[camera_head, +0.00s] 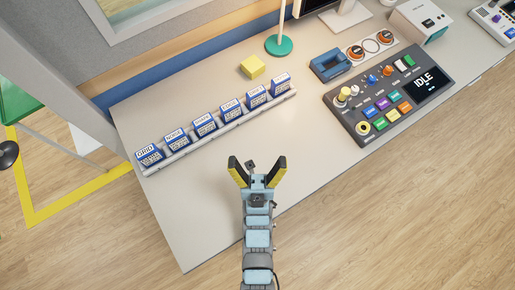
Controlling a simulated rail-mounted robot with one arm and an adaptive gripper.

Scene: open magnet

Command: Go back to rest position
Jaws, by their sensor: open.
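My gripper (257,171) is in the middle of the head view, above the front part of the desk. Its two black and yellow fingers are spread apart, and nothing shows between them. My arm reaches up to it from the bottom of the picture. The gripper is apart from the row of blue and white labelled blocks (204,125), which lies ahead of it and to the left.
The blocks stand in a long grey rack (222,134) on the pale desk (190,220). A yellow block (252,67) lies behind it. A control panel (388,100) reading IDLE, a blue device (329,65) and a green lamp base (279,45) stand to the right and back. The front left desk is clear.

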